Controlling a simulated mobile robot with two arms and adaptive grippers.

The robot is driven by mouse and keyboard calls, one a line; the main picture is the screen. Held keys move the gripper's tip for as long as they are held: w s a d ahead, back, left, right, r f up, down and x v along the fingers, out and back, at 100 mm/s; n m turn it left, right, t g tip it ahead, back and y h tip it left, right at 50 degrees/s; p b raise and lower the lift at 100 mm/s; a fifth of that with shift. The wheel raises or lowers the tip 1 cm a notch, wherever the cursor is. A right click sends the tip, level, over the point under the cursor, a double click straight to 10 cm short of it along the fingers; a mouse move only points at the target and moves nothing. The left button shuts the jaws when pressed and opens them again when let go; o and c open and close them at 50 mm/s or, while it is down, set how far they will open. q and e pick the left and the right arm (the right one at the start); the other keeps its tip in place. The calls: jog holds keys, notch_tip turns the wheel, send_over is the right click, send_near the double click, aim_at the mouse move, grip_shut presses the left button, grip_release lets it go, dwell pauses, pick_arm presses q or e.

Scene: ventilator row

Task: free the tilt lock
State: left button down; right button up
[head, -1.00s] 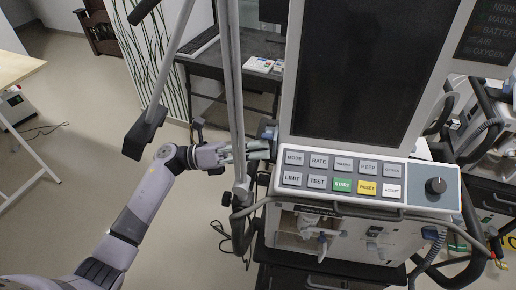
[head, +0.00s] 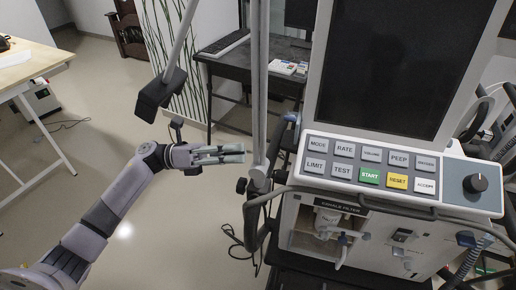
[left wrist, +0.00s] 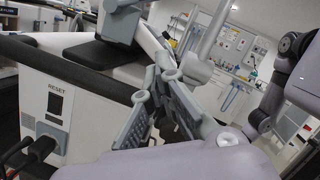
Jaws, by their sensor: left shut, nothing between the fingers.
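The ventilator has a tilted dark screen (head: 380,70) above a grey button panel (head: 375,165). My left gripper (head: 240,153) is shut and empty, left of the upright pole (head: 260,90), apart from the ventilator. In the left wrist view the grey fingers (left wrist: 160,100) stand before the machine's side, below a blue-grey part (left wrist: 120,20). My right gripper is not in view.
A grey arm with a dark block (head: 160,93) hangs just above my left arm. A dark desk (head: 265,65) stands behind. The floor at the left is open, with a wooden table (head: 30,62) beyond.

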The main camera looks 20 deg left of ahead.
aim_at(292, 118)
pick_arm(q)
jog(key=w+d+r+p, duration=0.4)
jog(key=d+p, duration=0.1)
jog(key=d, duration=0.4)
jog(key=shift+d+r+m, duration=0.15)
jog(key=shift+r+m, duration=0.15)
jog(key=shift+r, duration=0.1)
jog(key=shift+w+r+b, duration=0.2)
jog(key=shift+r+b, duration=0.25)
jog(key=shift+r, duration=0.25)
